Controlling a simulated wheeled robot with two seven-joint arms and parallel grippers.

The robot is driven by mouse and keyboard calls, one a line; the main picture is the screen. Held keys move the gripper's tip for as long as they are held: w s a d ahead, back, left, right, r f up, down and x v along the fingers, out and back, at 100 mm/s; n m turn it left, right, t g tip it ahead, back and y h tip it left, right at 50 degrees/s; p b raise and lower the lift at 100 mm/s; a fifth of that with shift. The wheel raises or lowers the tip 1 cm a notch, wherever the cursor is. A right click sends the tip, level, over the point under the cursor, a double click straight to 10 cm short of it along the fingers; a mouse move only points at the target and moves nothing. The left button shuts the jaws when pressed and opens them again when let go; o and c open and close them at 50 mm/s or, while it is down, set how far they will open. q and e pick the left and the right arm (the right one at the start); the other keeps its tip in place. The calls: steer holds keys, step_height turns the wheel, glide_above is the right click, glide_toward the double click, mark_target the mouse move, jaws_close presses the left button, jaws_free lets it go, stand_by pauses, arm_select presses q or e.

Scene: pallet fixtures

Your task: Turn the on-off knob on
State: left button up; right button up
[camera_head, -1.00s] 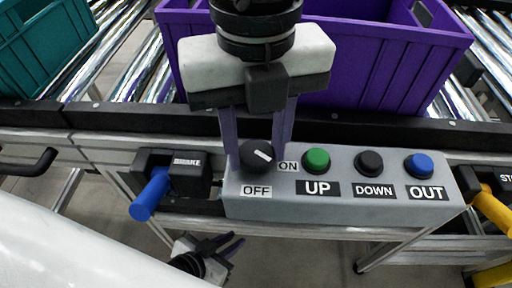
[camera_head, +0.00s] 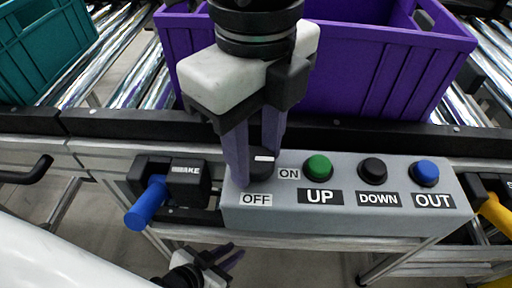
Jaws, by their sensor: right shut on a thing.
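The black on-off knob (camera_head: 262,167) sits at the left end of the grey control box (camera_head: 340,217), with an OFF label below it and an ON label to its right. Its white mark now lies nearly level in the picture. My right gripper (camera_head: 254,170) comes down from above, its two purple fingers shut on the knob and partly hiding it. My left gripper (camera_head: 230,258) is low in the view, below the box, with its fingers apart and nothing between them.
Green UP (camera_head: 318,165), black DOWN (camera_head: 372,170) and blue OUT (camera_head: 424,172) buttons line the box. A blue-handled brake lever (camera_head: 148,203) is at left, a yellow handle (camera_head: 495,210) at right. Purple (camera_head: 380,75) and teal (camera_head: 45,50) crates stand on rollers behind.

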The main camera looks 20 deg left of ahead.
mark_target(255, 158)
steer(key=shift+r, duration=0.1)
stand_by(0.3)
steer(key=o, duration=1)
steer(key=shift+o, duration=0.2)
step_height(255, 158, up, 10)
steer(key=p, duration=0.1)
steer(key=shift+r, duration=0.1)
